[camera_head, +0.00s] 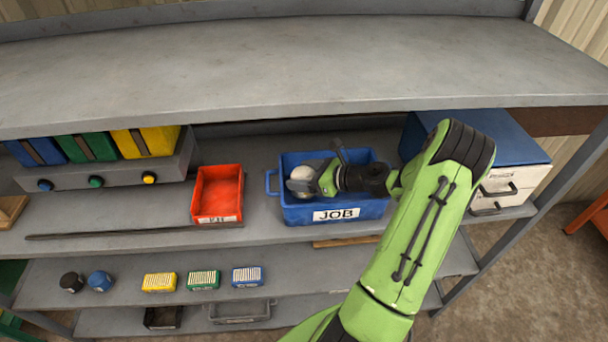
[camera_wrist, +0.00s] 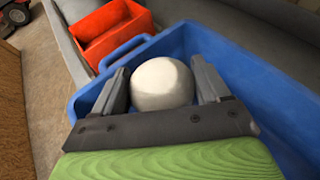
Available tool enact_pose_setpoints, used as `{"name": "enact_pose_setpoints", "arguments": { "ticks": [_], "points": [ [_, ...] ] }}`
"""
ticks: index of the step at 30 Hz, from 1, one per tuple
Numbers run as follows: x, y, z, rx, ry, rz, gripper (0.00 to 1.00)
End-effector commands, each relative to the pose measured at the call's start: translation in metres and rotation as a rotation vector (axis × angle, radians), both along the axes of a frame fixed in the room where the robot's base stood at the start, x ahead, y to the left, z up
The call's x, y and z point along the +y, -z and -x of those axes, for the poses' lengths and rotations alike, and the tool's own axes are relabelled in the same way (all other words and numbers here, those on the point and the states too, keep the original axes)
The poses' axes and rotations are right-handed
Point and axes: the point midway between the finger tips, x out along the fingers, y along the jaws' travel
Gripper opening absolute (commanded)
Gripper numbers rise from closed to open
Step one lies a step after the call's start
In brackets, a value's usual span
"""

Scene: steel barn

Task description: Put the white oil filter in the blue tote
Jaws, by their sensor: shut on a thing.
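The white oil filter (camera_wrist: 161,83) is between the two fingers of my gripper (camera_wrist: 163,88) in the wrist view. My gripper is shut on it. In the head view the filter (camera_head: 301,174) shows at the left end of my gripper (camera_head: 309,181), inside the outline of the blue tote (camera_head: 296,214). The tote stands on the middle shelf and has a JOB label on its front. In the wrist view the tote's blue wall (camera_wrist: 90,98) surrounds the fingers. I cannot tell whether the filter touches the tote's floor.
A red bin (camera_head: 218,194) stands just left of the tote. A blue-lidded case (camera_head: 515,150) with white drawers is at the right, beside my arm. The grey upper shelf (camera_head: 300,65) overhangs the tote.

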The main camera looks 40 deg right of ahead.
Motion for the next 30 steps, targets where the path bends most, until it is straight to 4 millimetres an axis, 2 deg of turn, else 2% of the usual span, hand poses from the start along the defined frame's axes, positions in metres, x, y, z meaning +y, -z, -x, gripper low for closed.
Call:
{"name": "enact_pose_setpoints", "arguments": {
  "ticks": [14,15,16,17,23,27,30],
  "points": [
    [0.000,0.011,0.000,-0.002,-0.001,0.000,0.37],
    [0.000,0.011,0.000,0.000,-0.001,0.000,0.78],
    [0.000,0.011,0.000,0.000,-0.001,0.000,0.83],
    [0.000,0.011,0.000,0.000,-0.001,0.000,0.86],
    [0.000,0.011,0.000,-0.001,-0.001,-0.001,0.86],
    [0.000,-0.005,0.000,-0.002,0.000,0.003,0.86],
    [-0.011,-0.011,0.023,0.001,0.006,0.001,0.86]
  ]
}}
